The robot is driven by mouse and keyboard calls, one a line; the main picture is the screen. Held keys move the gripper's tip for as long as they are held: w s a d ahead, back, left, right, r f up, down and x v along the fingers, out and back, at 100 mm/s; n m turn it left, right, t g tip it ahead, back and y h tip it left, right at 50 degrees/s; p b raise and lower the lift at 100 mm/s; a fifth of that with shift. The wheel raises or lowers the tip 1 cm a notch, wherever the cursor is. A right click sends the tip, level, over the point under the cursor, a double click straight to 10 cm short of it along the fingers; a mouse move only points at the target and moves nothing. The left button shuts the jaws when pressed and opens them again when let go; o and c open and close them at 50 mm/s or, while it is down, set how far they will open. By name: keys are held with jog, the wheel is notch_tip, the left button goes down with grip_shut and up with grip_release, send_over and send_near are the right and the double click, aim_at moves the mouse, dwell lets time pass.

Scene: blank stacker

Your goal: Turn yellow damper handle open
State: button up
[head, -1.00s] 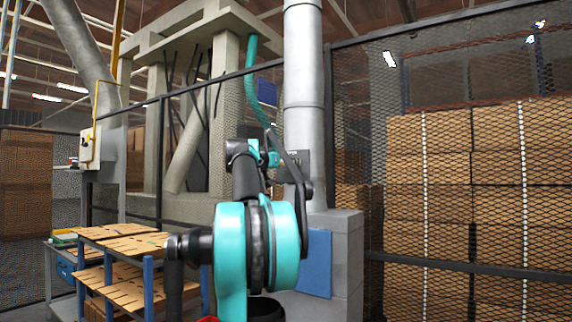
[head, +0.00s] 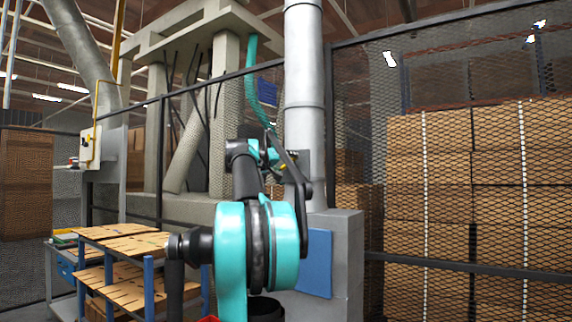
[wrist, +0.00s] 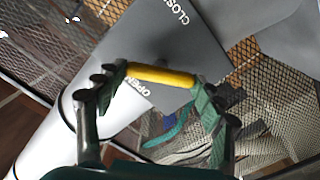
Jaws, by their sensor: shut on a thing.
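The yellow damper handle (wrist: 162,75) lies across the middle of the wrist view, in front of a dark grey plate (wrist: 185,45). My gripper (wrist: 160,80) is shut on it, with one finger at each end of the yellow bar. The word OPEN (wrist: 132,87) on the plate shows beside the handle's left part, partly covered. The letters CLOSE (wrist: 180,12) show near the plate's top. In the head view my gripper (head: 276,160) is at the grey duct, and a small yellow bit of the handle (head: 283,166) shows there. The handle's pivot is not clear.
The round grey duct (head: 304,100) rises from a grey block base (head: 345,260). A black mesh fence (head: 430,95) stands behind, with stacked cartons beyond it. A blue-posted rack with cardboard sheets (head: 120,245) stands at the left.

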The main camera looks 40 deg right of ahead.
jog(key=n, duration=0.5)
jog(key=shift+w+f+n, duration=0.1)
jog(key=shift+n, duration=0.2)
jog(key=n, duration=0.5)
jog(key=shift+f+n, duration=0.1)
jog(key=shift+n, duration=0.3)
jog(key=o, duration=1.2)
jog(key=shift+c, duration=0.2)
jog(key=shift+a, duration=0.15)
jog(key=v, duration=1.1)
jog(key=shift+a, duration=0.4)
